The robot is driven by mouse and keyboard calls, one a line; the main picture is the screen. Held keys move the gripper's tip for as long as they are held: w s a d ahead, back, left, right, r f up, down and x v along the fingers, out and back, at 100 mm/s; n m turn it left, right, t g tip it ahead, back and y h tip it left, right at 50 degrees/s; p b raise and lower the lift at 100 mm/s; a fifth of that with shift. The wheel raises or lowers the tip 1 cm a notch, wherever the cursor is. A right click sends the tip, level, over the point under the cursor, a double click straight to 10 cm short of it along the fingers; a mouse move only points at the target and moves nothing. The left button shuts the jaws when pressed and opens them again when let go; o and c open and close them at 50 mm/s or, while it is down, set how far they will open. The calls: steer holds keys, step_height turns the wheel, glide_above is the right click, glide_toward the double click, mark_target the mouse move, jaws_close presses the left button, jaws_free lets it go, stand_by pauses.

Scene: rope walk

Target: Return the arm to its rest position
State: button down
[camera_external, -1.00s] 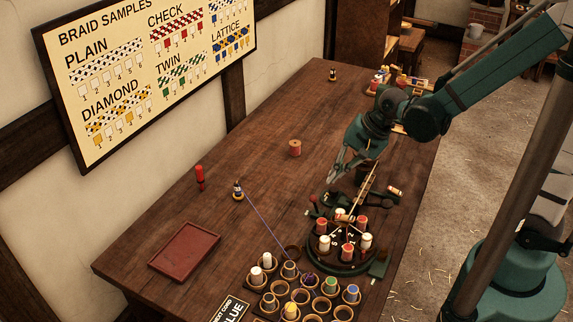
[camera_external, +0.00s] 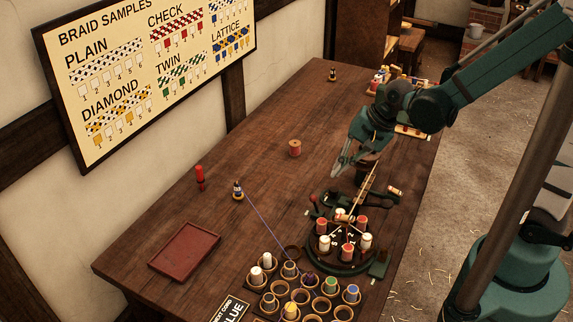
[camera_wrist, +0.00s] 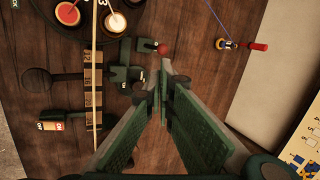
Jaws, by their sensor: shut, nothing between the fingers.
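My gripper (camera_external: 340,172) hangs above the wooden table (camera_external: 250,170), behind the round braiding device (camera_external: 345,255) in the outside view. In the wrist view its fingers (camera_wrist: 166,72) come together at the tips, shut and empty. The device carries several red and white bobbins on its round top. A pale cord (camera_wrist: 97,70) runs from the device along a row of numbered blocks (camera_wrist: 92,85), left of my fingers. My fingers are apart from all of these. My arm reaches in from the right of the outside view.
A rack (camera_external: 319,305) of cups with coloured bobbins stands in front. A blue cord runs from it to a small post (camera_external: 238,190). The table's back middle is clear.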

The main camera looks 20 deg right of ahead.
steer(key=shift+d+r, duration=0.1)
steer(key=s+d+r+n+t+h, duration=0.1)
steer(key=d+r, duration=0.4)
steer(key=d, duration=0.6)
steer(key=s+d+r+n+t+h, duration=0.1)
steer(key=d+r, duration=0.4)
steer(key=d, duration=0.6)
steer(key=s+d+r+n+t+h, duration=0.2)
steer(key=d+r+n, duration=0.3)
steer(key=d, duration=0.6)
steer(key=shift+r+h, duration=0.35)
steer(key=shift+h, duration=0.05)
